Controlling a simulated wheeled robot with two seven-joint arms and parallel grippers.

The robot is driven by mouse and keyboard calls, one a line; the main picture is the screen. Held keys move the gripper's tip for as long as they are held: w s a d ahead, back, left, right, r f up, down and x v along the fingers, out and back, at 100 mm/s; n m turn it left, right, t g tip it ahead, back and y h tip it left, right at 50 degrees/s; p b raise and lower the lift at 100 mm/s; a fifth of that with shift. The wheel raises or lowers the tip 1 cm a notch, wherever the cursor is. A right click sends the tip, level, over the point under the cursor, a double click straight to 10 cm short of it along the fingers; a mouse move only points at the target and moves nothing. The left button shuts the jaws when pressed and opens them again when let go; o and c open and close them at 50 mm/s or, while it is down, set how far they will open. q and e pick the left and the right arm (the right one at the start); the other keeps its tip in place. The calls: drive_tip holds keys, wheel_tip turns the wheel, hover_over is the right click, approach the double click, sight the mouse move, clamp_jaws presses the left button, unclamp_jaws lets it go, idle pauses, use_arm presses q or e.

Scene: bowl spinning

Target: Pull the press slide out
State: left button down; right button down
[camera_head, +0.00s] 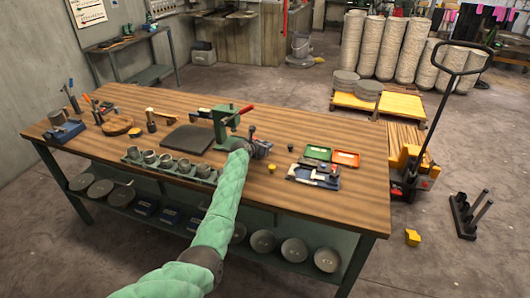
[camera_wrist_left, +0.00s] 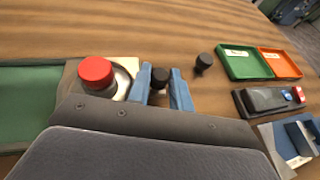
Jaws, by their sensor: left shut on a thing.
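The green press (camera_head: 226,124) with a red lever handle stands near the middle of the wooden workbench. In the left wrist view, its green base (camera_wrist_left: 28,100) is at the left, beside a round red knob (camera_wrist_left: 96,70). My left gripper (camera_head: 256,149) is at the right side of the press. In the left wrist view its blue fingers (camera_wrist_left: 161,84) are on both sides of a small black knob (camera_wrist_left: 160,75), which seems to be the press slide's handle, and are shut on it. The rest of the slide is mostly hidden. My right gripper is not in view.
A green tray (camera_head: 318,153) and an orange tray (camera_head: 346,158) lie to the right, with tools in front. A row of metal cups (camera_head: 170,164) and a dark mat (camera_head: 187,139) are to the left. A separate black knob (camera_wrist_left: 204,62) stands nearby.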

use_arm(q)
drive_tip(key=shift+w+r, duration=0.1)
drive_tip(key=shift+r, duration=0.15)
drive_tip(key=shift+a+f, duration=0.1)
drive_tip(key=c, duration=1.3)
unclamp_jaws()
drive_tip(key=shift+o, duration=0.2)
drive_tip(key=shift+f, duration=0.1)
